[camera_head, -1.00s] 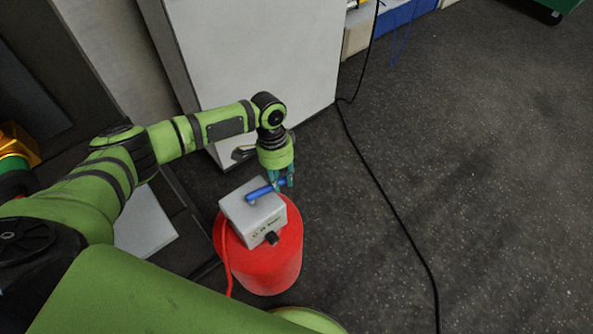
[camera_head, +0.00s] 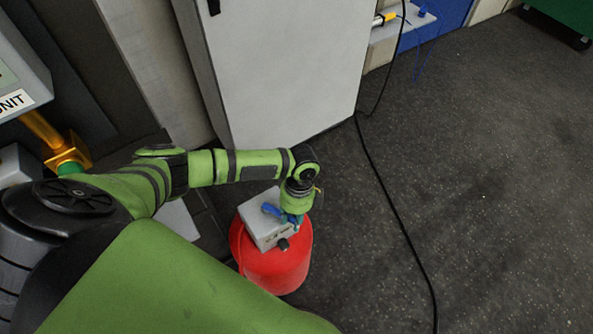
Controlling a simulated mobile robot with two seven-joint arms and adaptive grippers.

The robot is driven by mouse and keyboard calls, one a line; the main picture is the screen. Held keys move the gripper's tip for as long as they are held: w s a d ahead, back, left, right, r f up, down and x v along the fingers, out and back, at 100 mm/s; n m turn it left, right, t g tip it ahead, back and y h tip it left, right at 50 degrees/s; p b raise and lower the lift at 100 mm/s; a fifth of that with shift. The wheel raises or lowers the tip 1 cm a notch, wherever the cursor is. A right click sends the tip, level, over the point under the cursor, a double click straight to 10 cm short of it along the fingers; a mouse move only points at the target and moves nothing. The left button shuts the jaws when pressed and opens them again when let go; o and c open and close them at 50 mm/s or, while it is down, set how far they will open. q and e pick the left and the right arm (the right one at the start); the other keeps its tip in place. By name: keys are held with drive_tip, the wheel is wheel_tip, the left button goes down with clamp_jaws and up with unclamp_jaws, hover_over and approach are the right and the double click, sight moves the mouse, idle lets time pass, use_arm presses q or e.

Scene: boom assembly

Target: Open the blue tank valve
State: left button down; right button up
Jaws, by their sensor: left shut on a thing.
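The red tank (camera_head: 277,270) stands on the dark floor below the middle of the head view. A grey box (camera_head: 256,228) with a dark knob (camera_head: 283,244) sits on top of it. The blue valve handle (camera_head: 269,209) lies across the top of the box, and its right part is covered by my gripper. My left gripper (camera_head: 291,218) reaches down from above and is shut on the blue handle. Its fingertips are small and partly hidden. My right gripper is not in view.
A tall white cabinet (camera_head: 285,75) stands behind the tank. A black cable (camera_head: 390,220) runs over the floor to the right. A grey unit with a label (camera_head: 20,99) and a yellow fitting (camera_head: 66,150) are at the left.

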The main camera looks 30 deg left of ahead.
use_arm(q)
drive_tip(key=shift+s+a+m+y+p, duration=0.15)
drive_tip(key=shift+s+m+p, duration=0.3)
drive_tip(key=shift+s+m, duration=0.3)
drive_tip(key=shift+s+a+m+y+p, duration=0.2)
drive_tip(key=shift+s+m+p, duration=0.3)
drive_tip(key=shift+m, duration=0.5)
drive_tip(key=shift+s+a+m+y+p, duration=0.15)
drive_tip(key=shift+s+m+p, duration=0.2)
drive_tip(key=shift+s+m, duration=0.45)
drive_tip(key=c, duration=0.9)
unclamp_jaws()
drive_tip(key=shift+c, duration=0.2)
drive_tip(key=v, duration=1.2)
